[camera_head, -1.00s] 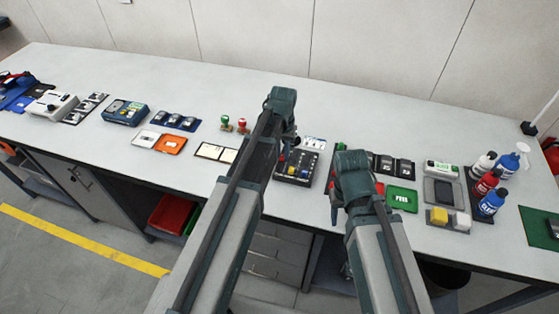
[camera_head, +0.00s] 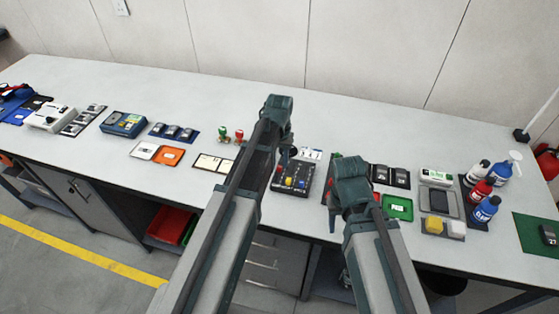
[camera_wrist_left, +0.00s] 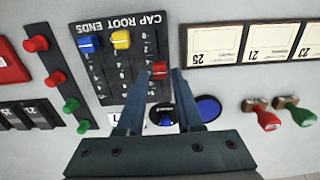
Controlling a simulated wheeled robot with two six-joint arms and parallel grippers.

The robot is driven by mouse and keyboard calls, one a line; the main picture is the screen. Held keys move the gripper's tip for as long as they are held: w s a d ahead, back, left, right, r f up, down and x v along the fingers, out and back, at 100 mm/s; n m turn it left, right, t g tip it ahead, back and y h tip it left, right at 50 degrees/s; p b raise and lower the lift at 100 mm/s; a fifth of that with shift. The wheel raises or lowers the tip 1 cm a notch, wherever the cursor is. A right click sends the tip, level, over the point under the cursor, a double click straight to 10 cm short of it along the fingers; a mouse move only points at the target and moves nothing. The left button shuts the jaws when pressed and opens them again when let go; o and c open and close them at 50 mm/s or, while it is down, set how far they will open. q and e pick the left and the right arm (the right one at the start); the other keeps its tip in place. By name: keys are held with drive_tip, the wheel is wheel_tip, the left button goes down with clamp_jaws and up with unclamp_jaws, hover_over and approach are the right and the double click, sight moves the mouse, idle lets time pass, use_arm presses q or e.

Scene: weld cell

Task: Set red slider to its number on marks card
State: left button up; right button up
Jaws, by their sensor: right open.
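The black slider panel (camera_wrist_left: 118,65) carries blue (camera_wrist_left: 88,44), yellow (camera_wrist_left: 121,39) and red (camera_wrist_left: 159,69) knobs over printed scales. The red slider stands farther along its track than the other two. My left gripper (camera_wrist_left: 161,74) is open, with its fingertips on either side of the red knob and small gaps seeming to show. The panel also shows in the head view (camera_head: 293,183), below my left gripper (camera_head: 287,152). A white card (camera_head: 312,154), perhaps the marks card, lies at its far edge, its writing unreadable.
A strip with red and green buttons (camera_wrist_left: 58,78) is beside the panel. Number cards (camera_wrist_left: 213,43), two stamps (camera_wrist_left: 265,116) and a blue round pad (camera_wrist_left: 208,107) lie on the other side. Bottles (camera_head: 484,190) stand at the bench's right. The bench's back strip is clear.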

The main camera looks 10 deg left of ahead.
sight(280, 168)
use_arm(q)
wheel_tip(280, 168, up, 12)
drive_tip(key=p, duration=1.1)
drive_tip(key=s+d+f+m+b, duration=0.1)
drive_tip(key=s+d+f+b, duration=0.1)
drive_tip(key=s, duration=0.4)
drive_tip(key=s+d+f+m+b, duration=0.1)
drive_tip(key=s+d+f+b, duration=0.1)
drive_tip(key=s+d, duration=0.2)
drive_tip(key=s+d+f+m+y+b, duration=0.1)
drive_tip(key=s+d, duration=0.3)
drive_tip(key=s, duration=0.5)
drive_tip(key=shift+f+b, duration=0.4)
